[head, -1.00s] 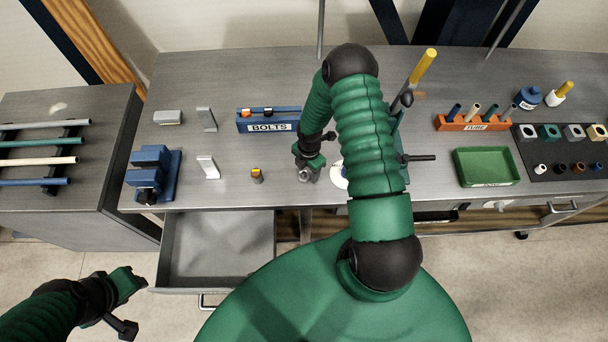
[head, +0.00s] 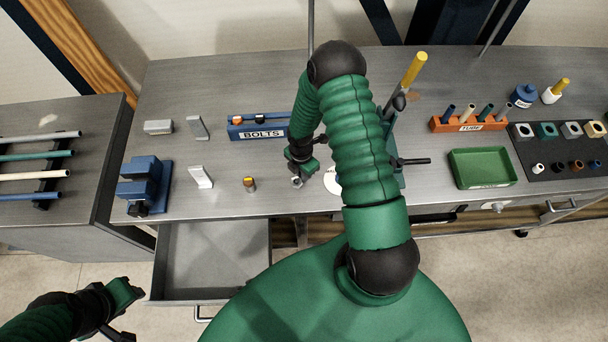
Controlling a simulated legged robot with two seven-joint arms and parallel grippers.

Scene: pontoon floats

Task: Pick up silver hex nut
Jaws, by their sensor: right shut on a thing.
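The silver hex nut (head: 297,182) is a small grey metal piece at the front of the grey workbench, left of a white disc. My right gripper (head: 299,178) comes down over it and is shut on it, at or just above the bench top; I cannot tell whether the nut touches the bench. My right forearm hides part of the bench behind. My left gripper (head: 135,292) is empty-looking at the lower left, over the floor beside the open drawer; its fingers are too small to read.
A small brass-and-dark piece (head: 249,184) stands left of my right gripper. A blue BOLTS rack (head: 247,132) is behind, a blue vise (head: 143,186) at left. An open drawer (head: 214,255) juts out below. A green tray (head: 482,167) and orange tube rack (head: 467,125) are at right.

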